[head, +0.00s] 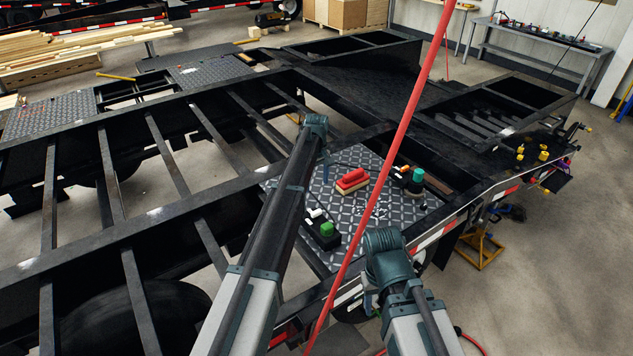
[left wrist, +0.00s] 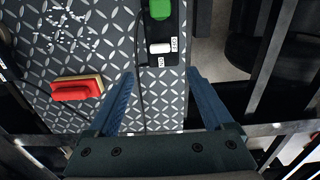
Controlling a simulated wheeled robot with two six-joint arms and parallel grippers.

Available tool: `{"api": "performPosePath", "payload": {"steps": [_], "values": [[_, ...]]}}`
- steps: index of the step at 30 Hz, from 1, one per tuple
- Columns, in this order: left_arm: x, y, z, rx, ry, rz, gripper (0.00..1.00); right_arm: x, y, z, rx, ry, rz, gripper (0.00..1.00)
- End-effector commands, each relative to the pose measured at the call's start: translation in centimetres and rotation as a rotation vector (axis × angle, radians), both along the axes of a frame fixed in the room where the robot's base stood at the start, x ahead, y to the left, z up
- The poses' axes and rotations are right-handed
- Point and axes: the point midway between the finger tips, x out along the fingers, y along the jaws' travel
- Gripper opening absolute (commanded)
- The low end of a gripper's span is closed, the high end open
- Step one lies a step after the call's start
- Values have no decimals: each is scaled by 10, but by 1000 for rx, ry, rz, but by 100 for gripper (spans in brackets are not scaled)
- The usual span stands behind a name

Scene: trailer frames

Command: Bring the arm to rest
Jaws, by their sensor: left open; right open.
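My left arm (head: 285,205) reaches out over the trailer frame. My right arm (head: 408,300) is bent low at the plate's near right corner. Its gripper (head: 370,300) is mostly hidden behind the wrist, with no held object visible.
A red-backed brush (head: 352,180) lies on the plate, also in the left wrist view (left wrist: 75,90). A black box with a green button (head: 326,229) and a teal-topped item (head: 416,180) are near. A red hose (head: 405,115) crosses between my arms. Dark beams (head: 120,245) leave open gaps.

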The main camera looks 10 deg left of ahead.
Motion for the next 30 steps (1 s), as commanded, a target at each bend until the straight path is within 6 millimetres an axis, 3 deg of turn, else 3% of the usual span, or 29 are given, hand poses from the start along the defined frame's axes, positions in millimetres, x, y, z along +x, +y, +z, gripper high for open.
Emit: {"api": "performPosePath", "payload": {"steps": [14, 17, 20, 24, 30], "values": [[-1, 0, 1, 0, 0, -2, 85, 0, 0, 1, 0, 0, 0, 50], [-18, -9, -6, 2, 2, -36, 85, 0, 0, -6, 0, 0, 0, 50], [-61, -31, -21, 10, 7, -135, 85, 0, 0, -21, 0, 0, 1, 50], [-154, -68, -49, 29, 20, -367, 85, 0, 0, -50, -1, 0, 4, 50], [-287, -103, -87, 56, 47, -723, 85, 0, 0, -87, -2, 0, 8, 50]]}}
